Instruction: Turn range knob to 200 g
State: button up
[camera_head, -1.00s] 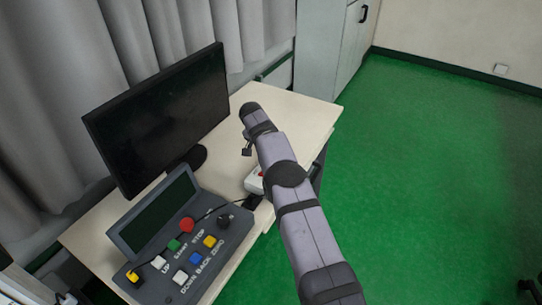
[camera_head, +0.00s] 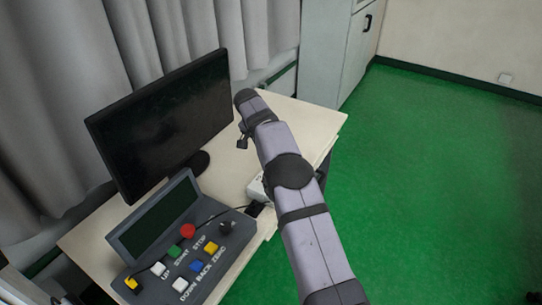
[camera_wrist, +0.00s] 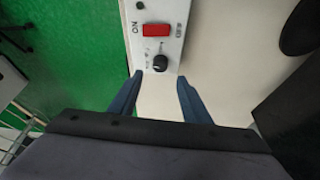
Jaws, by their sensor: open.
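A white box (camera_wrist: 148,15) with a red rocker switch (camera_wrist: 156,30) and a black round knob (camera_wrist: 160,62) lies ahead of my gripper in the wrist view. Small marks surround the knob, but I cannot read them or its setting. My gripper (camera_wrist: 160,76) is open, its two blue fingers apart and pointing toward the knob's end of the box. Nothing is between the fingers beyond the knob's near side.
A cable runs between the console and the box area. The pale desktop (camera_head: 300,120) is clear at the far right.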

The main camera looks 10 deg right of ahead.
jog(key=s+d+r+m+p, duration=0.2)
jog(key=s+d+r+p, duration=0.25)
jog(key=d, duration=0.45)
jog(key=w+a+f+n+t+y, duration=0.1)
jog(key=w+a+f+n+y, duration=0.2)
jog(key=n, duration=0.9)
jog(key=a+f, duration=0.1)
jog(key=a, duration=0.2)
jog(key=shift+w+f+n+t+y+p, duration=0.15)
jog(key=shift+f+n+t+y+p, duration=0.15)
jog(key=shift+f+n+t+y, duration=0.1)
jog(key=shift+f, duration=0.15)
jog(key=shift+p+x, duration=1.05)
jog(key=shift+x, duration=2.5)
jog(key=shift+c, duration=0.3)
